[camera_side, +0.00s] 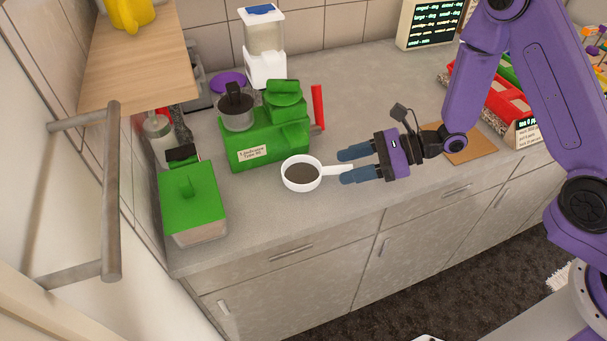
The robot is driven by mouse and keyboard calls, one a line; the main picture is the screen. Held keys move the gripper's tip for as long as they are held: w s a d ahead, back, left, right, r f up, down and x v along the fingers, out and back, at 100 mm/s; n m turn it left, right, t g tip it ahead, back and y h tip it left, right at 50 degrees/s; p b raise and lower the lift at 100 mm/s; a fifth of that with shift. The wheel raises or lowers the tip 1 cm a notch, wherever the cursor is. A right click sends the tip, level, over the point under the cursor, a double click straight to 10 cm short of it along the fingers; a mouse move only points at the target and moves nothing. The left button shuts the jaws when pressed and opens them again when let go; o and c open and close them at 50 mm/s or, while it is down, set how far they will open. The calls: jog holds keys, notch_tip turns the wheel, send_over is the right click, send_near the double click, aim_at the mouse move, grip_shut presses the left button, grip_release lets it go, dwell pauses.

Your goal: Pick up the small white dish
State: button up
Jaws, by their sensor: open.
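The small white dish (301,186) is round, with a short white handle pointing right, and holds something dark grey-brown. It is on the grey counter near the front edge, in front of the green machine. My gripper (343,167) comes in from the right with its two blue fingers pointing left at the dish. The fingers are open, and the handle's end lies at or between their tips. I cannot tell from this view whether they touch it.
The green machine (250,143) with a label stands just behind the dish, with a red lever (318,106). A green-lidded container (192,199) is at the left. A brown board (468,146) and red bins (508,103) are at the right. Counter front of the dish is clear.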

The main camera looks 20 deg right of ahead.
aim_at(336, 167)
jog(key=x, duration=0.4)
jog(key=shift+w+d, duration=0.1)
jog(key=shift+w, duration=0.15)
grip_shut()
jog(key=shift+r, duration=0.1)
